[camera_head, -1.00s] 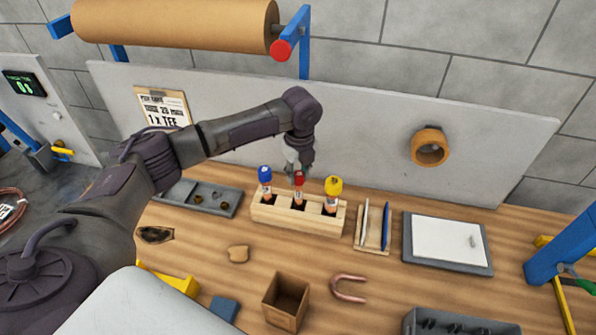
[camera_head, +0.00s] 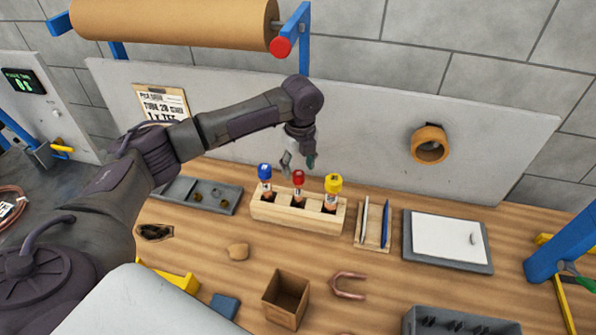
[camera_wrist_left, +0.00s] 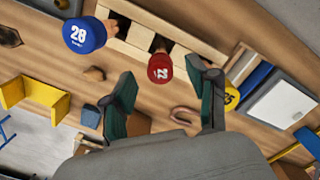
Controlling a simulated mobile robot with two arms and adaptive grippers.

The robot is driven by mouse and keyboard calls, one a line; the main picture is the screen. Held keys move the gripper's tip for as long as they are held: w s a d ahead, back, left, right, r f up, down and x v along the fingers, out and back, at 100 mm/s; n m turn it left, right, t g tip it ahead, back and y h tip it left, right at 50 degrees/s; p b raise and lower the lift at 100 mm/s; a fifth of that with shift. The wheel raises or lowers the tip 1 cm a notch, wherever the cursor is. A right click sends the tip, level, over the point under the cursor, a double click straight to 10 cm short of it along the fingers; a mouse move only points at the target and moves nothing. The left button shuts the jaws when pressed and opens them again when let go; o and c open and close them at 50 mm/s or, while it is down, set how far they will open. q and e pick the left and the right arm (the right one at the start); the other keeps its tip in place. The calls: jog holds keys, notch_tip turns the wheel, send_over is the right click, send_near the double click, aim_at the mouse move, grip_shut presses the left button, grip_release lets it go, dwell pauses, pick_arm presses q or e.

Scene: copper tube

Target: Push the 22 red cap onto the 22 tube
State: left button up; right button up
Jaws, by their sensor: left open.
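The red cap (camera_head: 298,177) sits on top of the 22 tube (camera_head: 298,194), which stands upright in the middle slot of the wooden block (camera_head: 273,212). In the left wrist view the red cap (camera_wrist_left: 160,68) shows the number 22. My left gripper (camera_head: 299,165) is open and empty just above and behind the red cap. In the left wrist view its two fingers (camera_wrist_left: 163,88) are spread, with the cap between and beyond them. I cannot tell how deep the cap is seated. My right gripper is out of view.
A blue cap (camera_head: 264,171) marked 28 and a yellow cap (camera_head: 333,184) stand on tubes either side. Left is a grey tray (camera_head: 226,204); right are a wooden rack (camera_head: 362,240) and a white-topped grey board (camera_head: 447,242).

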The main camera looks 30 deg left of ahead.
aim_at(299, 174)
pick_arm(q)
notch_tip(299, 174, up, 5)
jog(key=shift+s+d+f, duration=0.1)
jog(key=shift+f, duration=0.1)
dwell(0.6)
